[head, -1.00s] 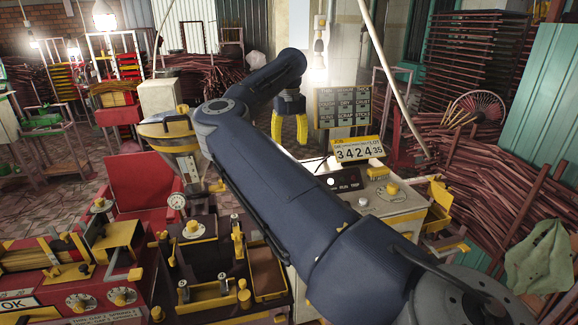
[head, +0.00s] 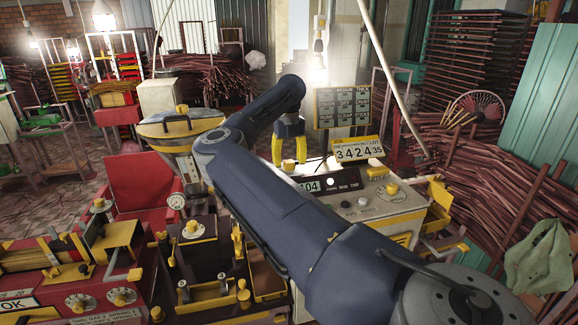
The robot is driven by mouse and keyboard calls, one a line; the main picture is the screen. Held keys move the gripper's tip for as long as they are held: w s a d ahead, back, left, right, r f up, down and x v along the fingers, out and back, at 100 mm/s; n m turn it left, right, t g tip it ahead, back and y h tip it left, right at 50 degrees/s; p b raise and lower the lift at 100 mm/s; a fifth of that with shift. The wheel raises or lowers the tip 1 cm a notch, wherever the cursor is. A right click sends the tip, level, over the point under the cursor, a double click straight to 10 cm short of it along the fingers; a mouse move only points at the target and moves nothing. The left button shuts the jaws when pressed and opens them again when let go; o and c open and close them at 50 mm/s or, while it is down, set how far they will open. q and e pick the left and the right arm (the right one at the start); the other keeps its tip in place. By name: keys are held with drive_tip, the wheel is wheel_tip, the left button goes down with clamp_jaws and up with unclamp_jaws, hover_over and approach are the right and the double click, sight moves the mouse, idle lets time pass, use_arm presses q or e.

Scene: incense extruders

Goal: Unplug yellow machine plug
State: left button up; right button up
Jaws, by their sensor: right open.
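My right gripper (head: 289,156) hangs fingers down, its two yellow fingers apart with nothing between them. In the picture it overlaps the back left edge of a cream machine with yellow trim (head: 376,207); I cannot tell whether it touches. That machine has a lit display (head: 313,186), knobs and a yellow number sign (head: 358,150) at its back. I cannot make out a plug; my right arm covers the machine's front and left side. My left gripper is not in view.
A dark board (head: 342,107) stands behind the number sign. A red machine (head: 75,285) with dials fills the lower left, with a red chair (head: 143,186) behind it. Stick bundles (head: 500,195) crowd the right. Open floor (head: 60,195) shows at the left.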

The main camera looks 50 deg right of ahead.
sight(289, 161)
drive_tip(key=shift+f, duration=0.85)
idle(0.7)
clamp_jaws()
idle(0.4)
drive_tip(key=shift+r, duration=2.9)
drive_tip(key=shift+r, duration=0.1)
